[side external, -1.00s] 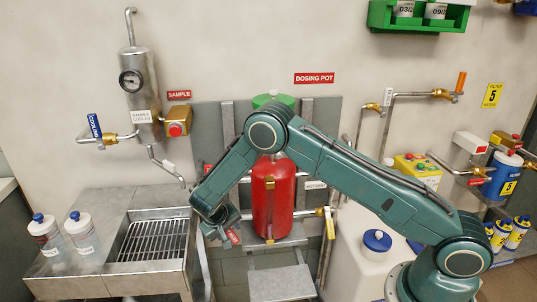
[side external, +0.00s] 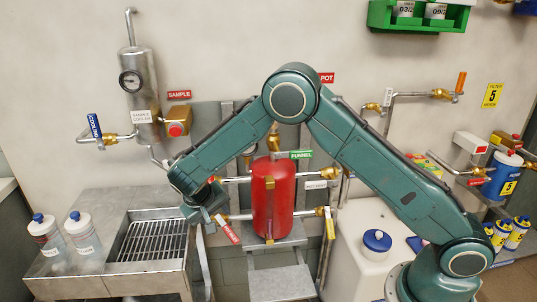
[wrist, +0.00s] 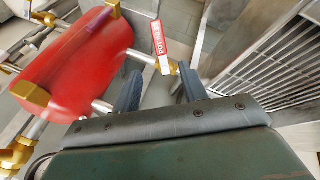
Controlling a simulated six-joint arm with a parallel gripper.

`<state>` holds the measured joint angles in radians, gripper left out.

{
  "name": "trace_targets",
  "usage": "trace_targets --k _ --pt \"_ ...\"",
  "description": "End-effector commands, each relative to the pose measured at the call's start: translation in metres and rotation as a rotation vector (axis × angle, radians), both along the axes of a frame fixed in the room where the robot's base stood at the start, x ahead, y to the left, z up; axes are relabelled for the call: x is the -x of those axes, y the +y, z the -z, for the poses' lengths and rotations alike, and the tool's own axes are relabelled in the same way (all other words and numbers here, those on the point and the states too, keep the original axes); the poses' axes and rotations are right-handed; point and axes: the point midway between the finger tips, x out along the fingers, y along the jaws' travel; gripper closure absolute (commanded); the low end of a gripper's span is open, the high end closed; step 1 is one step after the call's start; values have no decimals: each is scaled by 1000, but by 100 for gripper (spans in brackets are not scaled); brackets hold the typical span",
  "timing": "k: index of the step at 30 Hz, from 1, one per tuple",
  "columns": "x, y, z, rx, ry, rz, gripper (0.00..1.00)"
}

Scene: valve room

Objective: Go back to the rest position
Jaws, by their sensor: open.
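My gripper (side external: 207,222) hangs left of the red dosing pot, near the right end of the steel sink. In the wrist view my gripper's two dark fingers (wrist: 160,80) are apart with nothing held between them. The red dosing pot (side external: 273,205) stands upright on a grey step and also shows at upper left in the wrist view (wrist: 75,62).
A steel sink with a grating (side external: 152,240) is left of my gripper, with two capped bottles (side external: 82,238) on its ledge. A sample cooler (side external: 140,95) hangs above. A white drum (side external: 365,245) stands right of the pot. The upper wall is mostly clear.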

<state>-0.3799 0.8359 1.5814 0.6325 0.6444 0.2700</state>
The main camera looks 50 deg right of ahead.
Motion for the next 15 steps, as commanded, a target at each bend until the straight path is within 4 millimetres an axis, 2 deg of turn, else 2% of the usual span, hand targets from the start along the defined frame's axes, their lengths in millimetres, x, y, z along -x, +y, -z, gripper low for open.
trace_targets --k 15 --pt "1 0 -6 -4 -1 0 57"
